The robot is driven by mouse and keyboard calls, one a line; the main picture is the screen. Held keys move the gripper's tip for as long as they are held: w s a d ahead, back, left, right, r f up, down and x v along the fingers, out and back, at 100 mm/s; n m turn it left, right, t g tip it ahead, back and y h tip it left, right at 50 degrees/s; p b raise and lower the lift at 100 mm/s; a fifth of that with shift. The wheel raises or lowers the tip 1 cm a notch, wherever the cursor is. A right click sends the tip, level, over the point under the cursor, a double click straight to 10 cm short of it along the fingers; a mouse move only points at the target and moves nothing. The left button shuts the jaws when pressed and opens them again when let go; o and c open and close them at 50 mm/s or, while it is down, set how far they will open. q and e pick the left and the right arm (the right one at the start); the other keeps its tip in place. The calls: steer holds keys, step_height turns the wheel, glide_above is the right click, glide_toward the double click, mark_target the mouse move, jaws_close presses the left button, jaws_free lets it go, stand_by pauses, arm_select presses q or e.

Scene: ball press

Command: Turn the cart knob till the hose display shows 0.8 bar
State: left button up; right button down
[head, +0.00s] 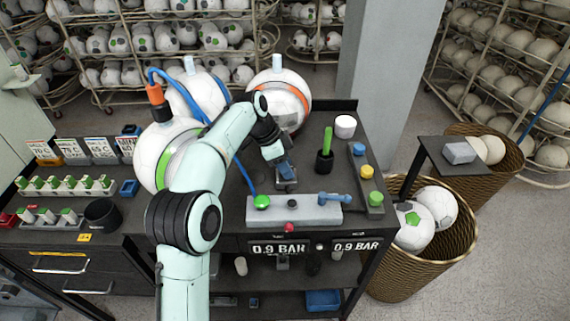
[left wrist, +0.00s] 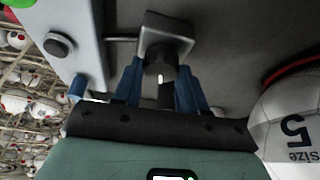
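The cart (head: 222,254) stands in the middle of the head view. Its front carries two displays: the left display (head: 278,249) and the right display (head: 356,246) both read 0.9 BAR. The small labels above them are too small to read. My left gripper (head: 285,176) reaches down onto the cart top behind the long grey block. In the left wrist view, its blue fingers (left wrist: 160,85) lie on either side of a dark knob (left wrist: 161,60) with a square grey plate (left wrist: 165,35), with no gap seen between. My right gripper is not in view.
Large white balls stand behind, one orange-striped (head: 285,97). A black holder (head: 324,163) with a green handle stands right. Wicker baskets (head: 395,278) stand beside the cart.

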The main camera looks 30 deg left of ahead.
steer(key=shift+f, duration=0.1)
arm_select(q)
steer(key=shift+s+n+t+y+b, duration=0.1)
steer(key=shift+n+t+y+b, duration=0.3)
steer(key=shift+n, duration=1)
steer(key=shift+d+n+t+y, duration=0.1)
steer(key=shift+n+t+y, duration=0.3)
steer(key=shift+n, duration=1.1)
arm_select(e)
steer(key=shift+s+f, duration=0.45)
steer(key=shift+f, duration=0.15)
arm_select(q)
steer(key=o, duration=1.1)
steer(key=shift+c, duration=0.2)
